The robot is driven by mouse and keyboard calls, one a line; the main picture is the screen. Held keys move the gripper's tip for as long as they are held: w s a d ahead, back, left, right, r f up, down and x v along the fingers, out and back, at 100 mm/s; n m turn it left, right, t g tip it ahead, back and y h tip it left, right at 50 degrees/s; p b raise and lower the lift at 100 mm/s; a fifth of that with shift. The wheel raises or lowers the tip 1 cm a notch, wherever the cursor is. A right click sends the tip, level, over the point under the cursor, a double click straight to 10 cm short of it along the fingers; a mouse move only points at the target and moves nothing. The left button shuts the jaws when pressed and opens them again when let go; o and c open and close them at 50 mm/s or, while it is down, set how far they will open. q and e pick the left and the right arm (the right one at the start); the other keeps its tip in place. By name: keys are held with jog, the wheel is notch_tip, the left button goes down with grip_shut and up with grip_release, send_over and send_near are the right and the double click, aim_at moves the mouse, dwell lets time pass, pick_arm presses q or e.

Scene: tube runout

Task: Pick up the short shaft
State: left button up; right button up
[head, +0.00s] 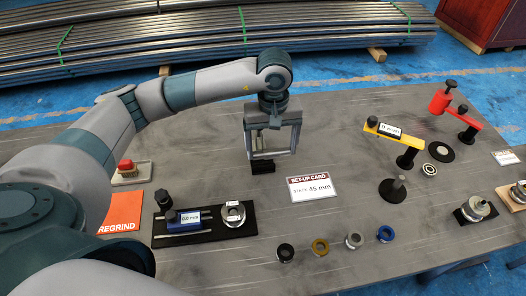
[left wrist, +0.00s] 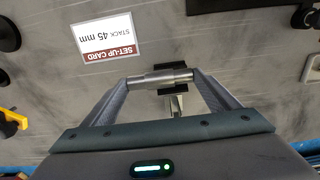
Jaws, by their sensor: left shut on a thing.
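My left gripper (head: 271,153) points down over the middle of the table, its two fingers spread apart by what they hold. In the left wrist view the gripper (left wrist: 162,78) is shut on the short shaft (left wrist: 160,77), a grey stepped metal cylinder lying crosswise between the fingertips. A small black support (head: 262,168) is right below the shaft; it also shows in the left wrist view (left wrist: 172,91). I cannot tell whether the shaft still touches it. My right gripper is not in view.
A set-up card (head: 313,188) reading "STACK 45 mm" lies right of the gripper. Several rings, such as a blue one (head: 385,233), lie in front. A black gauge fixture (head: 205,223) is front left. Yellow (head: 395,134) and red (head: 455,110) arms stand at right.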

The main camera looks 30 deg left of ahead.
pick_arm(q)
jog(key=s+d+r+b, duration=0.2)
jog(key=d+r, duration=0.2)
jog(key=d, duration=0.3)
jog(key=shift+s+d+r, duration=0.15)
jog(key=shift+s+r, duration=0.2)
jog(key=shift+s, duration=0.05)
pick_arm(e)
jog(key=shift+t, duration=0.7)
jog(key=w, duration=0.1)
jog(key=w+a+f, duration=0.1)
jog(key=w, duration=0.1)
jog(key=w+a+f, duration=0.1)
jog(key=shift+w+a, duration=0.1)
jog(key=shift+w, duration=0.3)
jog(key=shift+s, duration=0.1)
